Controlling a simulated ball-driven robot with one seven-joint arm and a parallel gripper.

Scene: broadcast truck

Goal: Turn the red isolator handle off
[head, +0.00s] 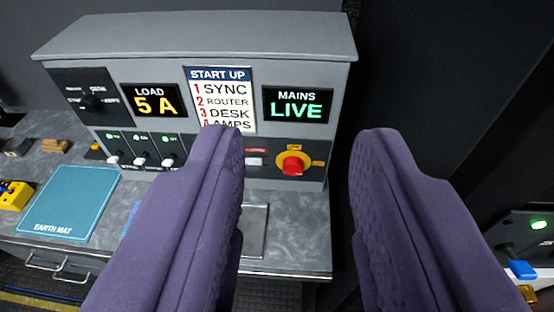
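The red isolator handle (292,166) sits on a round yellow plate (306,158) at the lower right of the grey control panel (200,36). My gripper (300,142) is open, its two purple fingers wide apart. In the picture the handle shows between the fingers, nearer the left one, and beyond their tips. The gap between the fingers is empty and nothing touches the handle. A display (297,104) above the handle reads "MAINS LIVE" in green. The left finger hides part of the panel beside the handle.
Left on the panel are a "LOAD 5 A" display (154,100), a black rotary knob (92,102) and several white-tipped switches (140,160). A start-up list (220,88) hangs mid-panel. A teal earth mat (68,202) lies on the desk. A lit device (538,225) stands right.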

